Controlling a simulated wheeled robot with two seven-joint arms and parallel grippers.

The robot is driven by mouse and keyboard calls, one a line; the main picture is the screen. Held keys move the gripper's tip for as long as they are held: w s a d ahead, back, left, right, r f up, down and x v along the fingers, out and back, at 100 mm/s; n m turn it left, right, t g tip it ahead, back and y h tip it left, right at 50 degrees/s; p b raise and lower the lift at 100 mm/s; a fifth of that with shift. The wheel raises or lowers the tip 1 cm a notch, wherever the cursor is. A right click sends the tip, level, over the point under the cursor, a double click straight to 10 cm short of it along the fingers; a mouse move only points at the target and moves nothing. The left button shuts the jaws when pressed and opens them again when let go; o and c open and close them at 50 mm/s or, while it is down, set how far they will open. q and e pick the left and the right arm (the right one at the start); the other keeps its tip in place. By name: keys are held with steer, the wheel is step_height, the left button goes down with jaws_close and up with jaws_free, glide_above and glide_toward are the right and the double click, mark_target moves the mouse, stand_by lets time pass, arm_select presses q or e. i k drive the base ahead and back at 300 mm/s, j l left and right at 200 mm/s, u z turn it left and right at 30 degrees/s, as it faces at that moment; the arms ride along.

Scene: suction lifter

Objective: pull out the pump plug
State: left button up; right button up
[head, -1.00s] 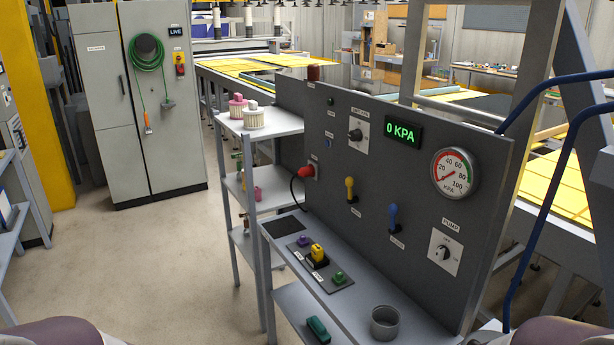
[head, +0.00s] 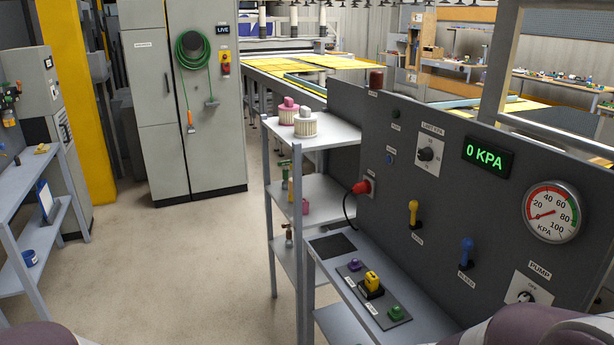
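The red pump plug (head: 361,187) sits in a socket at the left side of the dark control panel (head: 440,187). A black cable hangs from it down to the shelf in front of the panel. The display (head: 488,157) reads 0 KPA. The pump switch (head: 525,296) is at the lower right, partly cut off by my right arm. Only purple-grey parts of my arms show at the bottom corners. Neither gripper is in view.
The panel's narrow shelf (head: 334,244) holds purple, yellow and green items. A grey rack (head: 330,135) with filter canisters stands left of the panel. A grey cabinet (head: 150,100) stands behind. Open floor (head: 165,265) lies at left, beside a shelf unit (head: 35,205).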

mark_target(363, 187)
steer(key=i+j+u, duration=0.2)
steer(key=i, duration=0.65)
steer(key=i+j+u, duration=0.25)
steer(key=i, duration=0.65)
steer(key=i+z, duration=0.3)
steer(key=z, duration=0.2)
steer(key=i+j+z, duration=0.2)
steer(key=z, duration=0.25)
steer(key=i+j+z, duration=0.25)
steer(key=z, duration=0.25)
steer(key=i+j+z, duration=0.25)
steer(key=z, duration=0.25)
steer(key=i+j+z, duration=0.1)
steer(key=j+z, duration=1.35)
steer(key=l, duration=0.1)
